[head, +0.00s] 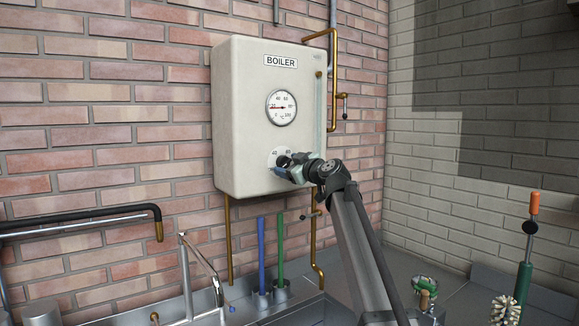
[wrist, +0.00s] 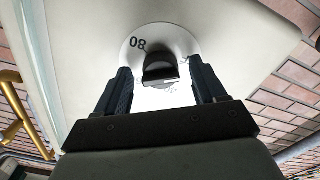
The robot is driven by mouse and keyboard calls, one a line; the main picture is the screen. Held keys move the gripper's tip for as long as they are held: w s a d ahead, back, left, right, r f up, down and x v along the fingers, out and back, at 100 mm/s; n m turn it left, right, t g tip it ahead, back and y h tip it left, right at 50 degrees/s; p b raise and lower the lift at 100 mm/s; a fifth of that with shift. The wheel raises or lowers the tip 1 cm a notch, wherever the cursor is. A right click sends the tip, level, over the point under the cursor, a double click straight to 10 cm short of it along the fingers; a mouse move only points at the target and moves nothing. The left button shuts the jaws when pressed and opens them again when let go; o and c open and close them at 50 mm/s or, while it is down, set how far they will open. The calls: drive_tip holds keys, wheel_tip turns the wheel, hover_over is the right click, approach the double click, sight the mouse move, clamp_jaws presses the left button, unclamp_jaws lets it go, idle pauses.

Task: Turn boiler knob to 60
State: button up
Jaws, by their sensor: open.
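The cream boiler (head: 240,120) hangs on the brick wall, with a "BOILER" label and a round gauge (head: 282,107) whose needle points left, near 20. Below the gauge is a white dial (head: 273,154), mostly covered by my gripper (head: 287,172). In the wrist view the dark knob (wrist: 160,68) sits at the middle of the dial (wrist: 185,38), where "80" can be read upside down. My gripper (wrist: 160,90) is open. Its two dark fingers stand one to each side of the knob, with gaps between. The knob's exact setting is hard to tell.
Brass pipes (head: 333,80) run along the boiler's right side and below it. A metal sink with a tap (head: 205,262), a blue rod (head: 261,250) and a green rod (head: 280,245) lie below. Brushes (head: 527,255) stand at the right.

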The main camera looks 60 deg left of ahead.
drive_tip(key=shift+c, duration=0.2)
drive_tip(key=c, duration=1)
